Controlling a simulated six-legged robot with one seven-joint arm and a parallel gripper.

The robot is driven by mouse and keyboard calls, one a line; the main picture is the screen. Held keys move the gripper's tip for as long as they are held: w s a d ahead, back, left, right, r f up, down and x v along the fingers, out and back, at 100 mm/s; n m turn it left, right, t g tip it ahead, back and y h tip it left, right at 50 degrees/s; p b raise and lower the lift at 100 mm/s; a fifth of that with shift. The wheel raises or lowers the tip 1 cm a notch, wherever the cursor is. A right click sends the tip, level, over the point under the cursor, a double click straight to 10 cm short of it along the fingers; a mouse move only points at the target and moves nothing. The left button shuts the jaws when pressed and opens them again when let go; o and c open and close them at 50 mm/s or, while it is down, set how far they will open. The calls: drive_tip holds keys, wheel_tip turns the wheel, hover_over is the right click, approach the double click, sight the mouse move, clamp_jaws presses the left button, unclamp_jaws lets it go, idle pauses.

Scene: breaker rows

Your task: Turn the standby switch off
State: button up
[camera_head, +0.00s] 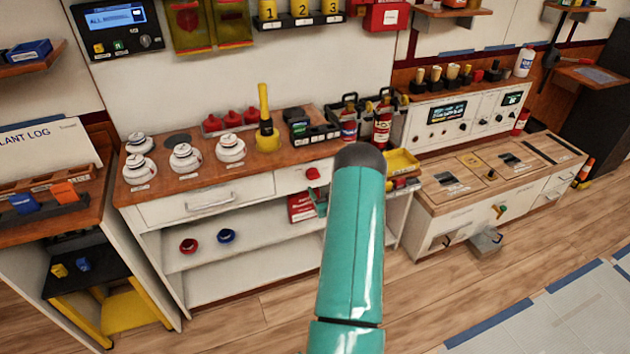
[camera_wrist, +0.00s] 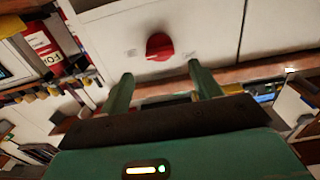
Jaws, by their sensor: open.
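A red rotary switch (camera_wrist: 160,46) sits on a white front panel in the wrist view, with a small label on each side too blurred to read. In the head view, what looks like the same red switch (camera_head: 313,173) is on the white front below the wooden counter, left of my teal arm. I cannot read its name or tell its exact setting. My gripper (camera_wrist: 162,84) is open and empty. Its two teal fingers point toward the panel, one to either side of the switch and short of it. In the head view my arm hides most of the gripper.
The counter (camera_head: 200,183) holds white domed items, a yellow-black tool and red extinguishers. A yellow tray (camera_head: 402,161) juts out right of my arm.

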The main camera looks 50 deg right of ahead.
sight(315, 178)
drive_tip(key=x, duration=0.6)
drive_tip(key=shift+s, duration=0.1)
drive_tip(key=shift+a, duration=0.1)
drive_tip(key=c, duration=1)
